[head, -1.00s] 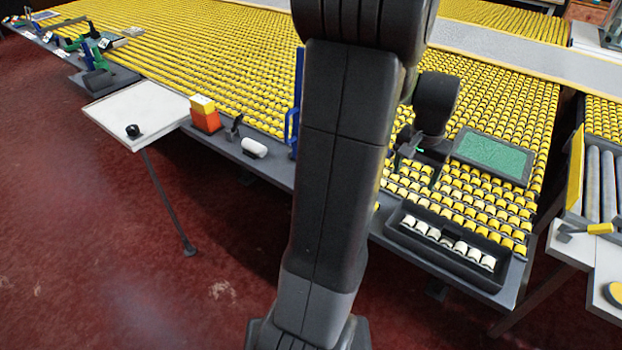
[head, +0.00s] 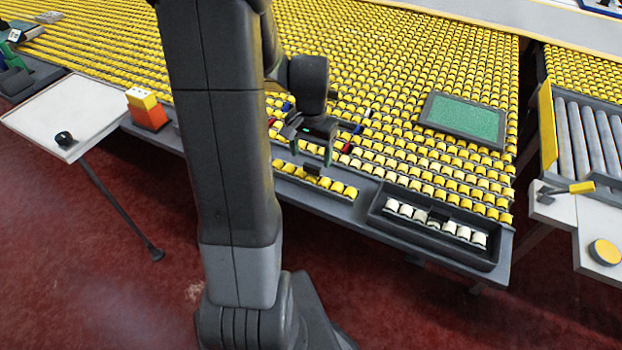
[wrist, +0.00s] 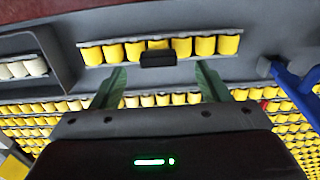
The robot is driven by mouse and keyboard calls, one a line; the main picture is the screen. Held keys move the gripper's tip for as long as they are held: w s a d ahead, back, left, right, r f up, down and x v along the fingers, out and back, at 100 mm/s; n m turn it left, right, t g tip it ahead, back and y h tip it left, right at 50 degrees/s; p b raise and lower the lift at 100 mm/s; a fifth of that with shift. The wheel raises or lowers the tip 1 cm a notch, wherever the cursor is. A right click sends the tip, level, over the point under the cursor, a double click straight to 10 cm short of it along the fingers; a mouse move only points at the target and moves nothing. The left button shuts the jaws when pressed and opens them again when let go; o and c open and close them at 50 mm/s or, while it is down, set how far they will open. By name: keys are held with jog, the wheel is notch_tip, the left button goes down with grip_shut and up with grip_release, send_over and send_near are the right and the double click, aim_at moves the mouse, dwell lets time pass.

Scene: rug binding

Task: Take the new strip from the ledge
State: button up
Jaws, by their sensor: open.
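The strip of yellow rollers (head: 340,188) with a black tab in its middle lies on the grey ledge (head: 350,215) at the front of the roller bed. In the wrist view the yellow strip (wrist: 205,46) lies across the top, its black tab roughly midway between the fingers. My gripper (head: 312,148) is above the bed, just behind and above the strip. In the wrist view my gripper (wrist: 160,80) has its green fingers spread, with nothing held between them. The fingers look apart from the strip.
A dark tray (head: 385,218) holding a strip of white rollers stands right of the yellow strip. A green-topped panel (head: 463,120) lies on the bed. A blue upright tool (wrist: 292,82) is near the strip in the wrist view. An orange-and-yellow block (head: 147,112) stands at left.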

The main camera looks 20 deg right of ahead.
aim_at(312, 166)
jog(key=shift+d+f, duration=0.15)
jog(key=shift+f, duration=2.6)
jog(key=c, duration=1.3)
